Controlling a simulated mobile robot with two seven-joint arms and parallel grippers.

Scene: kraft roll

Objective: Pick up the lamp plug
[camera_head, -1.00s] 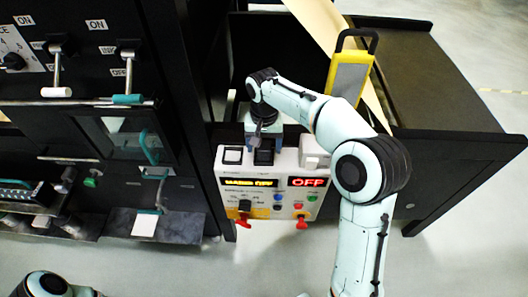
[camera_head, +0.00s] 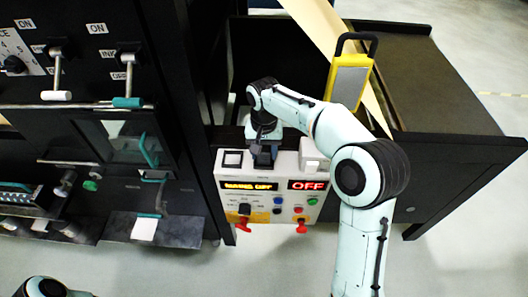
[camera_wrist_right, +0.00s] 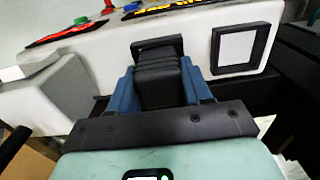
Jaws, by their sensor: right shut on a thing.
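The lamp plug (camera_wrist_right: 158,78) is a black ribbed block in the right wrist view. It sits between the two blue fingers of my right gripper (camera_wrist_right: 165,90), which is shut on it. The plug's far end is at a dark square plate on the top of the white control box (camera_wrist_right: 75,65); whether it is clear of that plate I cannot tell. In the head view my right gripper (camera_head: 263,146) points down at the back edge of the control box (camera_head: 270,218), hiding most of the plug. My left gripper is out of view; only part of that arm shows at the lower left.
A framed white square (camera_wrist_right: 240,48) is beside the plug, and a pale block (camera_head: 313,155) stands on the box's other side. A yellow-grey lamp (camera_head: 348,80) with a black handle stands behind. Black machinery (camera_head: 90,150) is close on the left.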

